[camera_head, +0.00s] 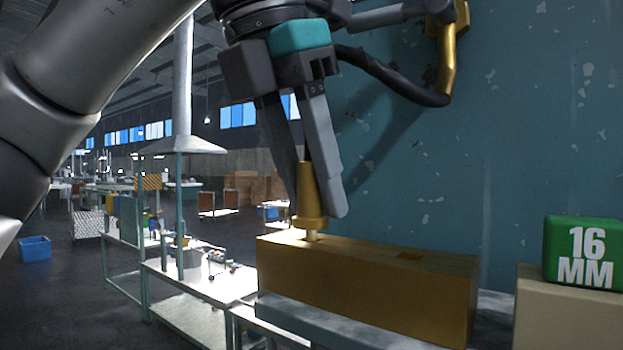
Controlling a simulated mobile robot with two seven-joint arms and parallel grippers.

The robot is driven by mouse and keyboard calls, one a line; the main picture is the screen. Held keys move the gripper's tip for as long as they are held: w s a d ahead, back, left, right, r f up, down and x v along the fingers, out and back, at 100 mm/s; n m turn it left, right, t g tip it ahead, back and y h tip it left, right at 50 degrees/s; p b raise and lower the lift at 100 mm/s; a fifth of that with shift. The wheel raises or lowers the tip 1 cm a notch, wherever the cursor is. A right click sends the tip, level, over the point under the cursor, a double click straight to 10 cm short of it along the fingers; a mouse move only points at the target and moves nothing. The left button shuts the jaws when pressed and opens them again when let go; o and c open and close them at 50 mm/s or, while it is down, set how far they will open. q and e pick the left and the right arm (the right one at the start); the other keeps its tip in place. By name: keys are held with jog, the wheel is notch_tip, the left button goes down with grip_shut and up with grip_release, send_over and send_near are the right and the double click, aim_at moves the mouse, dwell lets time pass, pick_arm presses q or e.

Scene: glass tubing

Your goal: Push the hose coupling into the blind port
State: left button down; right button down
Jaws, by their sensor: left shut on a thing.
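My left gripper (318,190) points down and is shut on a gold, flanged cylinder, which looks like the hose coupling (311,200). The coupling is close to upright, with its wide flange below the fingertips. A narrow pale tip (312,235) shows under the flange and meets the top of a long brown block (370,290) near its left end. I cannot tell whether the tip is in an opening or only in front of the block. A small dark patch (410,256) lies on the block's top, right of the coupling; I cannot tell if it is the blind port. My right gripper is not in view.
A green box marked "16 MM" (583,252) sits on a beige block (570,310) at the right. A black hose (390,78) and a gold bent pipe (447,62) are above, before a chipped blue wall (540,130). Workbenches (205,285) stand at left.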

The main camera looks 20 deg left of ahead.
pick_arm(q)
jog(key=shift+f+b, duration=0.35)
jog(key=shift+f, duration=0.1)
jog(key=shift+c, duration=2.2)
grip_release()
jog(key=p+v, duration=0.6)
jog(key=v, duration=0.9)
jog(key=shift+r+p, duration=0.15)
jog(key=shift+p, duration=0.2)
